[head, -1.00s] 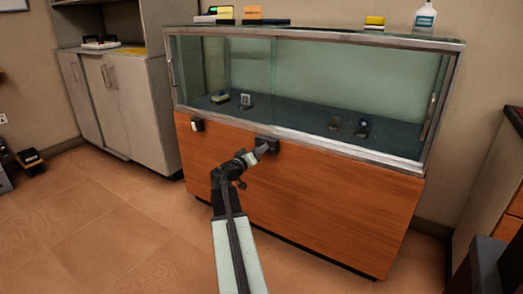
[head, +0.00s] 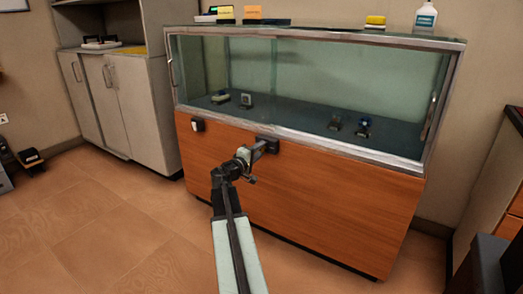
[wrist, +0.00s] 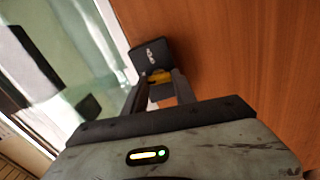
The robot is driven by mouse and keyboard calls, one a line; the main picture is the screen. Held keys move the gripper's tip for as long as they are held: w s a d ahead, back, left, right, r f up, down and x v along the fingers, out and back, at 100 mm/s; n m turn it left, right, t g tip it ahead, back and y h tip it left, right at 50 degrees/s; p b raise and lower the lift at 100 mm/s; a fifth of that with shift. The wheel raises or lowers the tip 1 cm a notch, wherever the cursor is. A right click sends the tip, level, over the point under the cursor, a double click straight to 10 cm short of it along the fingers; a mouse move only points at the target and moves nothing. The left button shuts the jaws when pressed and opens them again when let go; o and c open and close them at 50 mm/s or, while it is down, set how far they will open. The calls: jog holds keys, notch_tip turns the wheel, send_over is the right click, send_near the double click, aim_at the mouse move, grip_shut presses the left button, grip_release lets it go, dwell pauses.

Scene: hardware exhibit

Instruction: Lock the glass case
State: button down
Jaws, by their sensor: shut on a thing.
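The glass case (head: 300,85) stands on an orange wood-panelled base, with a metal frame around its glass. A small black lock box (head: 268,144) is fixed at the top of the wood panel below the glass; it also shows in the wrist view (wrist: 152,54). A yellow piece (wrist: 159,77) sticks out of the box. My gripper (head: 258,149) is right at the box. In the wrist view its fingers (wrist: 159,88) are shut on the yellow piece. Whether that piece is a key or a knob I cannot tell.
A second small black box with a white face (head: 197,125) is on the panel to the left. Small items (head: 364,127) lie inside the case. A bottle (head: 425,18) stands on top. A grey cabinet (head: 120,100) stands at the left. The floor in front is clear.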

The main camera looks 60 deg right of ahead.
jog(key=shift+w+n, duration=0.15)
jog(key=shift+n, duration=0.55)
jog(key=c, duration=1)
grip_release()
jog(key=a, duration=0.8)
